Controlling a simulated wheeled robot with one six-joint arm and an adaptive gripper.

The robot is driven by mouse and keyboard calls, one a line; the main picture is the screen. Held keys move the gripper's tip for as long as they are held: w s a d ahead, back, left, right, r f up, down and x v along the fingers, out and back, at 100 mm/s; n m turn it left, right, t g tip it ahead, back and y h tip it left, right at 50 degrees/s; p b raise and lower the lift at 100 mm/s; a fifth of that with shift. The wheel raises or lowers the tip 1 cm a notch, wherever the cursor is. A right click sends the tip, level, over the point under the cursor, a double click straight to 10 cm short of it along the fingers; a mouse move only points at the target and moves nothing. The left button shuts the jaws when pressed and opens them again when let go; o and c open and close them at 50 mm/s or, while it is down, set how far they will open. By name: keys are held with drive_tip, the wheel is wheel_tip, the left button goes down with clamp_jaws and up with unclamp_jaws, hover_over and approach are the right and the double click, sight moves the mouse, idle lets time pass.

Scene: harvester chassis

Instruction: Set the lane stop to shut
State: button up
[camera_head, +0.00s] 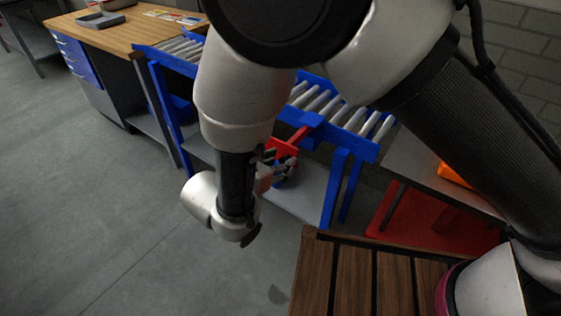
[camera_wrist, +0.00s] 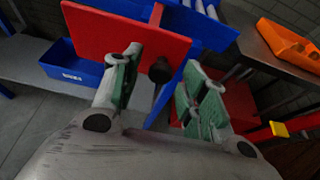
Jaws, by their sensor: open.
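The lane stop shows as a red plate (camera_head: 285,148) on a red bar at the side of the blue roller conveyor (camera_head: 364,148). In the wrist view the red plate (camera_wrist: 115,38) fills the upper left, with a dark round knob (camera_wrist: 160,70) near its lower right corner. My gripper (camera_head: 280,170) is beside the plate, partly hidden by my arm in the head view. In the wrist view my gripper (camera_wrist: 162,66) is open, with one green-padded finger on each side of the knob. I cannot tell whether either finger touches it. The bar's pivot is largely hidden.
A blue bin (camera_wrist: 72,72) sits on the grey shelf under the conveyor. An orange bin (camera_wrist: 288,44) stands on a grey table at right. A wooden workbench (camera_head: 115,35) is at the far left. A slatted wooden surface (camera_head: 345,275) is in front. Open floor lies left.

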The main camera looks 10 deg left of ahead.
sight(289, 146)
drive_tip(key=shift+w+d+f, duration=0.2)
drive_tip(key=shift+w, duration=0.25)
clamp_jaws()
drive_tip(key=w+d, duration=0.4)
drive_tip(key=w, duration=0.5)
drive_tip(key=shift+w, duration=0.4)
unclamp_jaws()
drive_tip(key=v, duration=1.2)
